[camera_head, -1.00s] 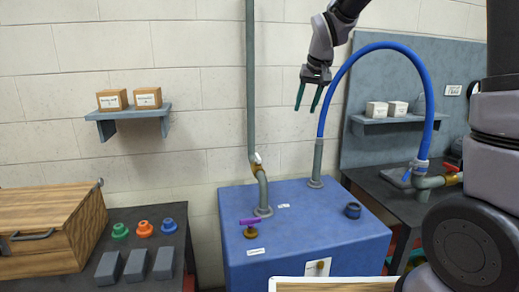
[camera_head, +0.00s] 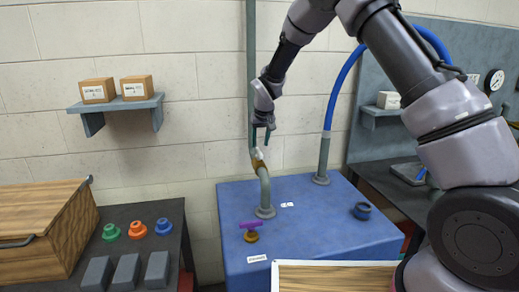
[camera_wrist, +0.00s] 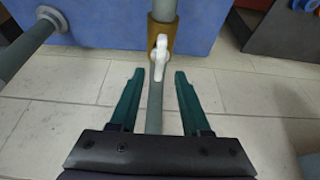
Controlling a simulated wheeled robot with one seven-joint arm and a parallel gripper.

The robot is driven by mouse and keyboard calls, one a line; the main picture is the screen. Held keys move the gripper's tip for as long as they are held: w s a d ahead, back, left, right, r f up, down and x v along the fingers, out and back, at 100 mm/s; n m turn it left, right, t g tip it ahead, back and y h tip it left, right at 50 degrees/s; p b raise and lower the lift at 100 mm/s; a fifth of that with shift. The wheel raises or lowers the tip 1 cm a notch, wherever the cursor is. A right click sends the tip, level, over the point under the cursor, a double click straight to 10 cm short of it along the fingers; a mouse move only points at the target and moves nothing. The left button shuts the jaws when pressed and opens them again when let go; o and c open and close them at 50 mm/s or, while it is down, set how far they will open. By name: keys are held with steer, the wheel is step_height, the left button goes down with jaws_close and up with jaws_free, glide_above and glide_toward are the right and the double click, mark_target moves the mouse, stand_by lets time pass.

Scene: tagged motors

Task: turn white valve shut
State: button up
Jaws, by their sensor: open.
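The white valve handle (camera_head: 258,154) sits on a brass fitting (camera_head: 258,165) in the grey pipe (camera_head: 264,188) that rises from the blue tank (camera_head: 310,222). In the wrist view the white handle (camera_wrist: 160,58) lies roughly along the pipe, on the brass body (camera_wrist: 163,32). My gripper (camera_head: 261,141) is just above the valve in the head view. In the wrist view my gripper (camera_wrist: 159,73) is open, with one green finger on each side of the pipe and the handle's end near the fingertips. I see no contact.
A purple-handled valve (camera_head: 250,225) and a dark blue ring (camera_head: 362,211) are on the tank top. A blue hose (camera_head: 345,85) arches behind my arm. A shelf with boxes (camera_head: 116,106) hangs at left. A wooden chest (camera_head: 45,228) stands on the dark table.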

mark_target(259, 150)
steer(key=shift+x, duration=2.1)
jaws_close()
steer(key=n, duration=0.1)
steer(key=n+y, duration=0.1)
steer(key=n, duration=0.1)
steer(key=shift+w+d+n, duration=0.1)
steer(key=shift+d+n, duration=0.15)
steer(key=shift+n, duration=0.05)
steer(key=n+g+y, duration=0.1)
steer(key=n, duration=0.1)
steer(key=n+g, duration=0.1)
steer(key=n, duration=0.2)
steer(key=shift+n+y, duration=0.3)
steer(key=shift+y, duration=0.1)
steer(key=n+g, duration=0.1)
steer(key=n, duration=0.3)
steer(key=shift+w+g+y, duration=0.2)
steer(key=shift+g+y, duration=0.1)
steer(key=shift+g, duration=0.1)
steer(key=shift+n+g, duration=0.8)
steer(key=shift+n, duration=1.6)
